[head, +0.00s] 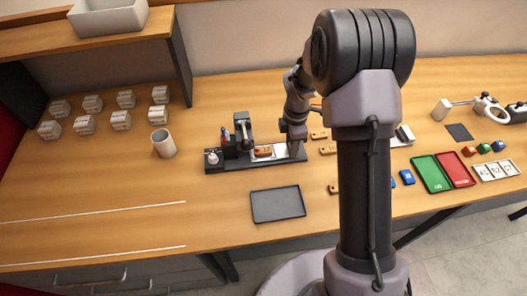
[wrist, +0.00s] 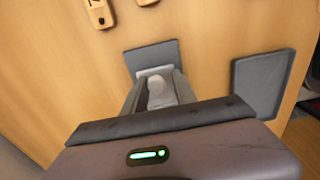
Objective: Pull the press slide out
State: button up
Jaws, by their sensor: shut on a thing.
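The marking press (head: 243,135) stands on a dark base near the middle of the table. Its pale slide (head: 281,151) reaches along the base to the right of the press head and carries a wooden tag (head: 263,151). My gripper (head: 296,147) is at the slide's right end. In the wrist view my gripper (wrist: 158,92) has its two fingers on either side of a pale, rounded handle (wrist: 157,86), shut on it. The dark base end (wrist: 151,54) shows just beyond the fingers. The press head is out of the wrist view.
An empty dark tray (head: 278,204) lies in front of the press, also in the wrist view (wrist: 262,84). A beige cup (head: 163,143) stands left of the press. Loose wooden tags (head: 319,135) lie to the right, partly behind my arm. The table's left front is clear.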

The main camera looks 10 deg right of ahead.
aim_at(302, 151)
jog(key=shift+d+f+p, duration=0.15)
jog(key=shift+d+p, duration=0.05)
jog(key=shift+d, duration=0.8)
jog(key=shift+d+f+p, duration=0.1)
jog(key=shift+d+p, duration=0.1)
jog(key=shift+d, duration=0.75)
jog(key=o, duration=0.8)
jog(key=shift+w+f, duration=0.1)
jog(key=shift+w, duration=0.05)
jog(key=shift+a, duration=0.1)
notch_tip(302, 151, up, 7)
jog(key=p, duration=0.6)
jog(key=shift+w, duration=0.15)
